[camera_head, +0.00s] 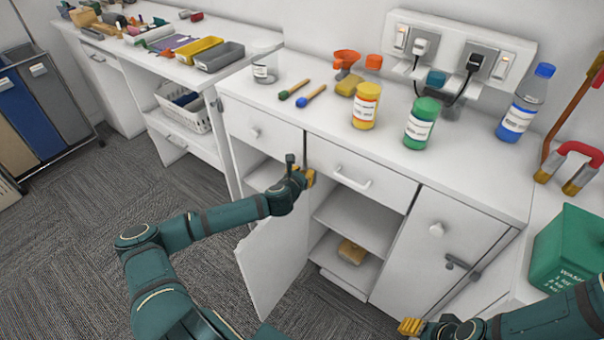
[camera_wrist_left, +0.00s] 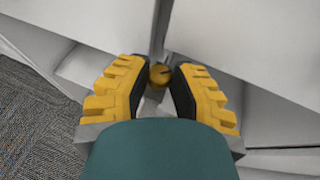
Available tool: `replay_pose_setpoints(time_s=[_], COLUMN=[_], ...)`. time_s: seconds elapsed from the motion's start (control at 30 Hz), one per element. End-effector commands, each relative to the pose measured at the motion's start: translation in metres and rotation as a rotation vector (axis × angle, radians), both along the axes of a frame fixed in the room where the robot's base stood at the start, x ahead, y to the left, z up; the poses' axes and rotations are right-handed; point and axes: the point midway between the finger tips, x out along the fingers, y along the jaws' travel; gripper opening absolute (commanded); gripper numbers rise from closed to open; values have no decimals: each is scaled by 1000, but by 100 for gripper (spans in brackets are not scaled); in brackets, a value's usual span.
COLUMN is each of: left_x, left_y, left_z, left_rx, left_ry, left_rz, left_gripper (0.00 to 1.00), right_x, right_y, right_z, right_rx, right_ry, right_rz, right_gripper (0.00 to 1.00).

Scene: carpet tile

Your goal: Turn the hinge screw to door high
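A brass, round hinge screw (camera_wrist_left: 160,75) with a dark slot sits on the white cabinet's edge in the left wrist view. My left gripper (camera_wrist_left: 160,70) has its two yellow, black-padded fingers on either side of it, spread apart; I cannot tell whether they touch it. In the head view my left gripper (camera_head: 307,177) is at the cabinet's upper part, below the drawers, and hides the screw. The white cabinet door (camera_head: 275,262) beneath it stands open. My right gripper (camera_head: 411,327) is low in front of the closed right door, its fingers not clearly seen.
A yellow-brown block (camera_head: 351,252) lies inside the open cabinet. On the counter stand a yellow jar (camera_head: 365,107), a green jar (camera_head: 421,124) and a bottle (camera_head: 523,103). A green bin (camera_head: 570,250) is at right. Carpet (camera_head: 130,190) at left is clear.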

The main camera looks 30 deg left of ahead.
Motion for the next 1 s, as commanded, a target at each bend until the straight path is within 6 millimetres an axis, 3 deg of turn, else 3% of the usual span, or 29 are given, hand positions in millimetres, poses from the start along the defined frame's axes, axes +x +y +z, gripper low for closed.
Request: replay_pose_setpoints(time_s=[0.67, 1.0], left_x=[0, 0], left_y=[1, 4], left_z=[0, 2], left_rx=[2, 5], left_ry=[-1, -1], left_rz=[-30, -127], left_gripper=[0, 0], right_x=[0, -1], right_y=[0, 0], right_z=[1, 5], right_rx=[0, 0], right_ry=[1, 3], right_rz=[0, 1], right_gripper=[47, 47])
